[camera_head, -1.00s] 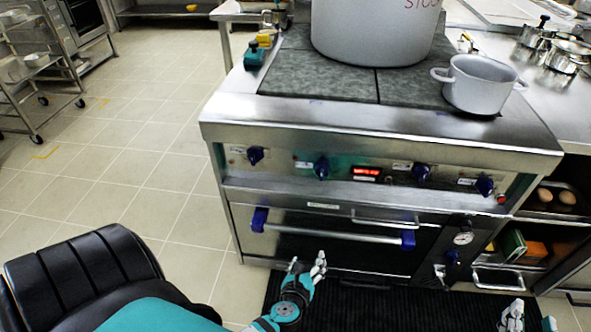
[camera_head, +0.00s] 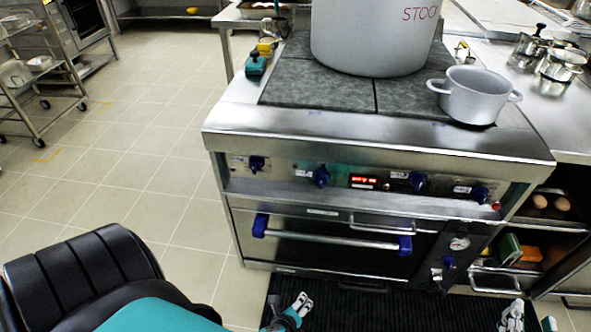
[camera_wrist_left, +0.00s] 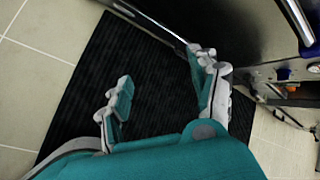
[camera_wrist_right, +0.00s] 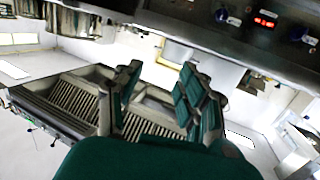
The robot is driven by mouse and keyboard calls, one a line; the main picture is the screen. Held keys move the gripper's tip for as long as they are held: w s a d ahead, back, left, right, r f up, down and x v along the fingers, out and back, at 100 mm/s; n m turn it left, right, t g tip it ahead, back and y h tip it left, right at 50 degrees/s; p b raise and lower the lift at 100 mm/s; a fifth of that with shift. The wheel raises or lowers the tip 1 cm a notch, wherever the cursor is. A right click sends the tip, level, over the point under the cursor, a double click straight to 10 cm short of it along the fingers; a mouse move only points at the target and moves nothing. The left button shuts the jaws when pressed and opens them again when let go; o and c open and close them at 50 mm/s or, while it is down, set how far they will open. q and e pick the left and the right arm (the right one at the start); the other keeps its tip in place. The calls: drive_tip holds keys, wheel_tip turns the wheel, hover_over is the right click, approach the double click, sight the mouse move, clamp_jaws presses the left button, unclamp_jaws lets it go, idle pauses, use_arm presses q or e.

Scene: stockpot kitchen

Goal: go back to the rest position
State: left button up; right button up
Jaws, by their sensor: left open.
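My left gripper (camera_head: 298,306) is low in the head view, in front of the oven, above the black floor mat (camera_head: 365,308). In the left wrist view its fingers (camera_wrist_left: 163,70) are apart with nothing between them, and the mat is behind them. My right gripper (camera_head: 514,316) is at the bottom right edge of the head view, mostly cut off. In the right wrist view its fingers (camera_wrist_right: 161,72) are apart and empty.
The steel stove (camera_head: 370,140) with its oven handle (camera_head: 330,238) stands ahead. On top are a large stockpot (camera_head: 370,35) and a smaller grey pot (camera_head: 474,95). A wheeled rack (camera_head: 40,80) stands at far left. The tiled floor left of the stove is clear.

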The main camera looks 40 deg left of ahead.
idle(0.4)
